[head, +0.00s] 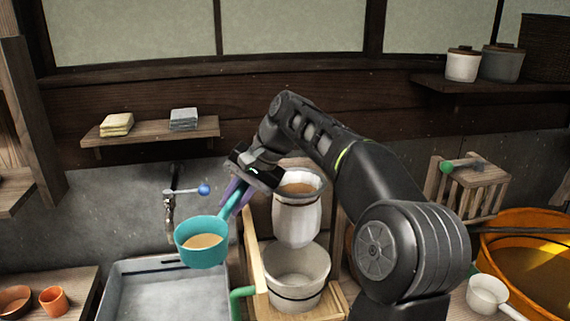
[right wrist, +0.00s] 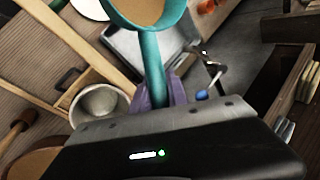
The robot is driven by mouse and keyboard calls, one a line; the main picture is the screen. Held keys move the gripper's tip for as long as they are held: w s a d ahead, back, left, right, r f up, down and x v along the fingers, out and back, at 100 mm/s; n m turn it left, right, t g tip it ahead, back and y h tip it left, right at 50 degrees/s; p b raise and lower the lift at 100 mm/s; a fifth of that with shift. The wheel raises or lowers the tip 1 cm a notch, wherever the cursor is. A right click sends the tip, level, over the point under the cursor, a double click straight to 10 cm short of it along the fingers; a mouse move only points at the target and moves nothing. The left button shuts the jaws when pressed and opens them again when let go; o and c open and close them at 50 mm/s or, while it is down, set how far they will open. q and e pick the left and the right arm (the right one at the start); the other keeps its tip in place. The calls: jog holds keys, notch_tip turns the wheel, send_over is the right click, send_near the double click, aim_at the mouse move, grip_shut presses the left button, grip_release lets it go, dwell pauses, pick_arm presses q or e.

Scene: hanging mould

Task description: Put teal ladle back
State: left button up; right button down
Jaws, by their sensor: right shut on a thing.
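The teal ladle (head: 201,243) is held up in the air over the back of the grey sink basin, its cup holding a tan liquid. My right gripper (head: 236,192) is shut on the ladle's handle, its purple fingers around it. In the right wrist view the ladle (right wrist: 152,70) runs up from the fingers of my right gripper (right wrist: 158,100), with its cup cut off at the top edge. My left gripper is in neither view.
A white hanging mould (head: 297,219) is just right of the gripper, above a white pot (head: 297,272) in a wooden frame. A tap with a blue knob (head: 204,190) is behind the ladle. The grey sink (head: 150,303) is below. An orange tub (head: 535,235) stands far right.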

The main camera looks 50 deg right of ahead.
pick_arm(q)
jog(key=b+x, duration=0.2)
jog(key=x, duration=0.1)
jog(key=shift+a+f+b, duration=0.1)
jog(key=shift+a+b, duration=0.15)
jog(key=shift+b, duration=0.15)
pick_arm(e)
jog(key=a+f+n+g+y, duration=0.2)
jog(key=a+f+n, duration=0.6)
jog(key=a+f, duration=1)
jog(key=a+g, duration=0.1)
jog(key=a, duration=0.1)
jog(key=shift+s+a+f+n+g+y, duration=0.25)
jog(key=shift+a+f+n+g+y, duration=0.05)
jog(key=shift+a+y, duration=0.1)
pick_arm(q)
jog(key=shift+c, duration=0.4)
